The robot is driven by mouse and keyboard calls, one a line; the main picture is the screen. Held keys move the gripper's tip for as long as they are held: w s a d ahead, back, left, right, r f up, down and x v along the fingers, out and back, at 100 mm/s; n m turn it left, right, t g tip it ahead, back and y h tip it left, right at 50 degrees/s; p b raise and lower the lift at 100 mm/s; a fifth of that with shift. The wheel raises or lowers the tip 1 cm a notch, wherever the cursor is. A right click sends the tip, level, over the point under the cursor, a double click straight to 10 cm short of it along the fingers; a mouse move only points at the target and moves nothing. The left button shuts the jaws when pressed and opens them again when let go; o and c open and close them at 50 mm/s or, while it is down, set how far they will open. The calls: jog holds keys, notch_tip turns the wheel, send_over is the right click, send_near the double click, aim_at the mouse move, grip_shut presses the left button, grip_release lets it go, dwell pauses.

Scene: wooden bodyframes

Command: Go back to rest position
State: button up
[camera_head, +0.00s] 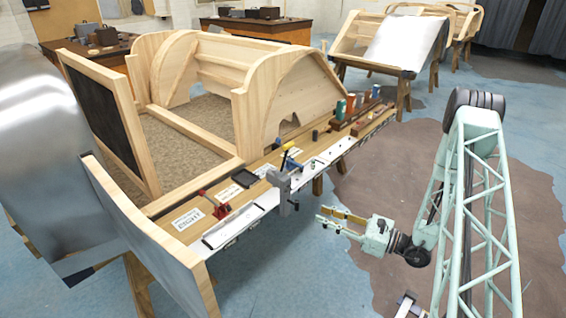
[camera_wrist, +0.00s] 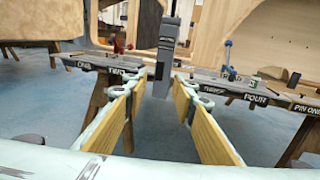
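My gripper (camera_head: 333,219) is at the end of my pale green lattice arm, in front of the workbench edge in the head view. Its two wooden-faced fingers (camera_wrist: 159,92) stand wide apart in the wrist view, with nothing between their faces. A grey upright tool (camera_head: 281,190) at the bench's front edge is beyond the fingertips; it also shows in the wrist view (camera_wrist: 166,50), seen in line with the gap. I cannot tell how far the tips are from it.
A wooden bodyframe (camera_head: 240,95) stands behind. A curved metal panel (camera_head: 40,150) is at left. Open floor (camera_head: 300,275) lies below my gripper.

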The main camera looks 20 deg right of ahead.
jog(key=s+a+r+n+g+y, duration=0.1)
jog(key=s+a+r+n+g, duration=0.45)
jog(key=a+r, duration=0.5)
jog(key=s+a+r+n+g+y, duration=0.1)
jog(key=s+a+r+n+g, duration=0.45)
jog(key=r, duration=0.75)
jog(key=s+a+r+n+g+h, duration=0.35)
jog(key=s+a+r+n, duration=0.35)
jog(key=s, duration=0.3)
jog(key=s+d+r+n+t+h, duration=0.2)
jog(key=s+r, duration=0.5)
jog(key=s, duration=0.4)
jog(key=s+d+r+n+t+h, duration=0.3)
jog(key=s+d+r+n+h, duration=0.2)
jog(key=s+r+n+h, duration=0.2)
jog(key=shift+s+d+t+h, duration=0.3)
jog(key=shift+s+h, duration=0.85)
jog(key=shift+s, duration=0.9)
dwell(0.8)
